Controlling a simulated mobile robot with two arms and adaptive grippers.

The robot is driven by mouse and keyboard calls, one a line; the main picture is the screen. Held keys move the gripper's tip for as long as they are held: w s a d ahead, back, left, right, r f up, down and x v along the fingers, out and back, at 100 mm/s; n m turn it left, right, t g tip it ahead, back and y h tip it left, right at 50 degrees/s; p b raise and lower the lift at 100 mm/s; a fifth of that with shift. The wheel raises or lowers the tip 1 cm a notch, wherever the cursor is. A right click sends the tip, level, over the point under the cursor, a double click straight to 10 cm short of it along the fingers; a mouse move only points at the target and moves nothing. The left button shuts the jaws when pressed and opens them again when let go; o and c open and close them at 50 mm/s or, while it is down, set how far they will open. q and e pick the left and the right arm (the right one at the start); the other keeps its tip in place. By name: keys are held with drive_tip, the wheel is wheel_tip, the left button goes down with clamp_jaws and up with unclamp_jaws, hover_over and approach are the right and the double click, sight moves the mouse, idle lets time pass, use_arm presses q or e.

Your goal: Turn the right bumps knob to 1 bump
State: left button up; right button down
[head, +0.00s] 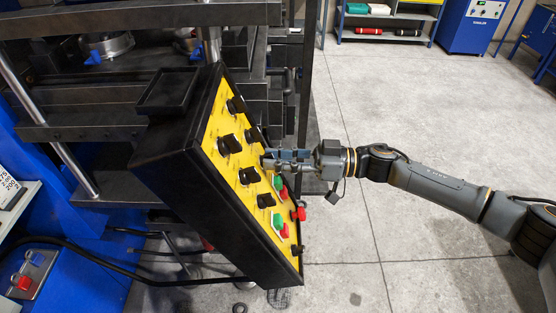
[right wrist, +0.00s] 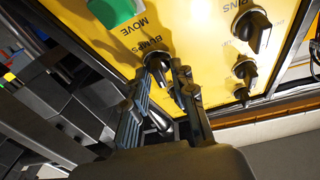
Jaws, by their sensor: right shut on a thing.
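The yellow control panel (head: 213,128) is on a tilted black box and bears several black knobs. My right gripper (head: 268,158) reaches the panel's right side from the right. In the right wrist view, its two fingers (right wrist: 160,80) are closed about a black knob (right wrist: 156,64) beside the word BUMPS. The fingers cover part of this knob, and I cannot read its setting. In the head view the gripper hides the knob. My left gripper is not in view.
Other black knobs (head: 229,145) stand close by on the panel. A green button (head: 278,183) and a red button (head: 299,214) are just below the gripper. The press frame (head: 90,105) is behind and left. The grey floor (head: 370,90) at right is open.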

drive_tip(key=n+b, duration=0.1)
drive_tip(key=n, duration=0.1)
drive_tip(key=n+g+b, duration=0.1)
drive_tip(key=n, duration=0.1)
drive_tip(key=shift+w+g+b, duration=0.1)
drive_tip(key=shift+g+b, duration=0.2)
drive_tip(key=shift+b, duration=0.05)
drive_tip(key=shift+r+n+g+b, duration=0.1)
drive_tip(key=shift+n+g+b, duration=0.4)
drive_tip(key=shift+n, duration=0.5)
drive_tip(key=c, duration=1.4)
unclamp_jaws()
drive_tip(key=d, duration=0.8)
drive_tip(key=w+d, duration=0.1)
drive_tip(key=d, duration=0.3)
